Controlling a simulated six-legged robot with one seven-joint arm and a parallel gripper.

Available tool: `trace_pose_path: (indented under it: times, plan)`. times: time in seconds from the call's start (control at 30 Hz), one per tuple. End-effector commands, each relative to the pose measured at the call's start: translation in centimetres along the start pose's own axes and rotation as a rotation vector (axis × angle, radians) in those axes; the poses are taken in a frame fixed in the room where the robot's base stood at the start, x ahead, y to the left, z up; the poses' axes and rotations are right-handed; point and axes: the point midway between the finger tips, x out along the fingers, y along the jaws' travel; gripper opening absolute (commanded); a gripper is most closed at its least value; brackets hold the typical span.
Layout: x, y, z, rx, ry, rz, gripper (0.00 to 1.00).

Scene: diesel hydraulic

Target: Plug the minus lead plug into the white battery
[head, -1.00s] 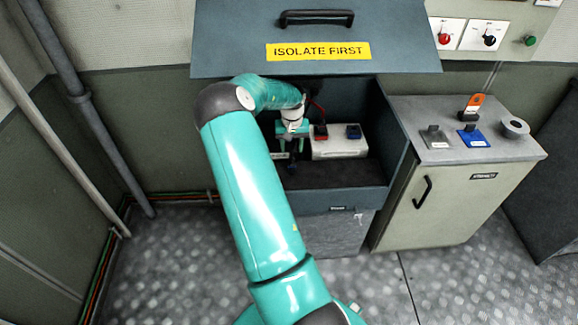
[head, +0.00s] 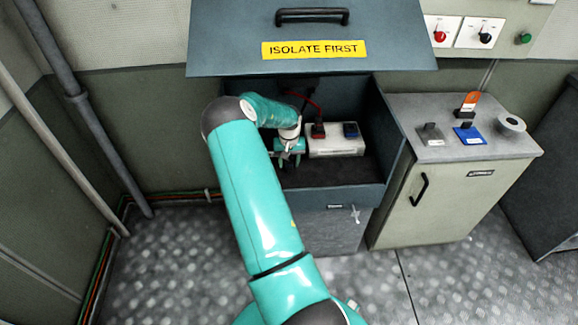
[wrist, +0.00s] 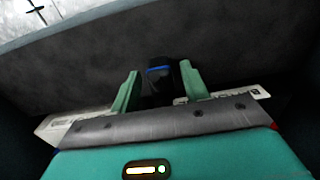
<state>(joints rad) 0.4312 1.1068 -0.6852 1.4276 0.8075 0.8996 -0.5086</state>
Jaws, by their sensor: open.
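The white battery (head: 336,147) sits in the open box, with a red block (head: 318,131) and a blue block (head: 350,130) on its top. A red lead runs up behind the red block. My gripper (head: 287,168) is in the box, left of the battery and low over the dark floor. In the wrist view my gripper (wrist: 160,88) is open, its two green fingers apart. A dark plug-like piece with a blue band (wrist: 158,70) shows between and just beyond the fingertips. I cannot tell whether the fingers touch it. My wrist hides the area left of the battery.
The box's raised lid (head: 310,35) with a yellow label hangs over the back. The box's front wall (head: 335,196) stands close before my gripper. A cabinet (head: 450,150) on the right carries grey and blue blocks, an orange-tabbed piece and a ring. The box's dark floor before the battery is clear.

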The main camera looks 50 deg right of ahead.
Motion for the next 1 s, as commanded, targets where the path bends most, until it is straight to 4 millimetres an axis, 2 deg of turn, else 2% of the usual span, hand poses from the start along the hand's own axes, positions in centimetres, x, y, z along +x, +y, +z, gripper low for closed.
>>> trace_pose_path:
  times: [0.07, 0.3, 1.0]
  plan:
    - [0.0, 0.0, 0.0, 0.0, 0.0, 0.0, 0.45]
    - [0.0, 0.0, 0.0, 0.0, 0.0, 0.0, 0.03]
    - [-1.5, 0.0, 0.0, 0.001, 0.0, -0.001, 0.03]
